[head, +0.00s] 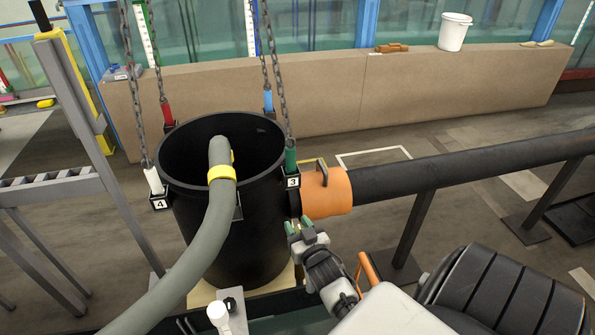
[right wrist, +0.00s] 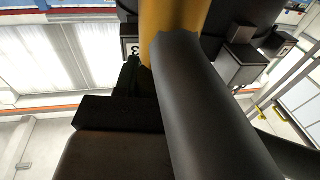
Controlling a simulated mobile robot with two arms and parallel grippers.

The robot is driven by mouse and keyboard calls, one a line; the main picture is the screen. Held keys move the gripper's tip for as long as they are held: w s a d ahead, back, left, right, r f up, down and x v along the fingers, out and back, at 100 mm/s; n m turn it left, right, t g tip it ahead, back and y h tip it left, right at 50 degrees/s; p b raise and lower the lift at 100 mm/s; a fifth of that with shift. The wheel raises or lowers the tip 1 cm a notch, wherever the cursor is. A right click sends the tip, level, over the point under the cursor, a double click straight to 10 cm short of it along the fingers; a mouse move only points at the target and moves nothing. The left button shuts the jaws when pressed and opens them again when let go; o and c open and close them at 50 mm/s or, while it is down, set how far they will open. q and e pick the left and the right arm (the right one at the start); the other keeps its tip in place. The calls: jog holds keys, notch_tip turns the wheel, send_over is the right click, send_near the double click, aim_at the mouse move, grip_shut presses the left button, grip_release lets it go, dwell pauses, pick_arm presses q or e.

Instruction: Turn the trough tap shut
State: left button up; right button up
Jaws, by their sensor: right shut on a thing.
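My right gripper (head: 301,229) is beside the black tub (head: 250,230), just below the orange collar (head: 328,192) where the dark pipe meets it. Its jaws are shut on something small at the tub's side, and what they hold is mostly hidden. In the right wrist view, a dark finger (right wrist: 107,112) reaches up beside the collar (right wrist: 176,18) and the pipe (right wrist: 212,110). I cannot clearly tell which part is the trough tap. My left gripper is not in view.
Chains hang to the tub's rim. A grey hose (head: 200,240) with a yellow band bends into the tub. The dark pipe (head: 450,170) runs right on legs. A white knobbed fitting (head: 218,312) is at the bottom. A white bucket (head: 454,32) stands on the low wall (head: 330,100).

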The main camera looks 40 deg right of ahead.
dwell(0.3)
jog(key=o, duration=0.9)
jog(key=b+v, duration=0.1)
jog(key=v, duration=0.9)
jog(key=shift+s+a, duration=0.15)
jog(key=shift+s, duration=0.25)
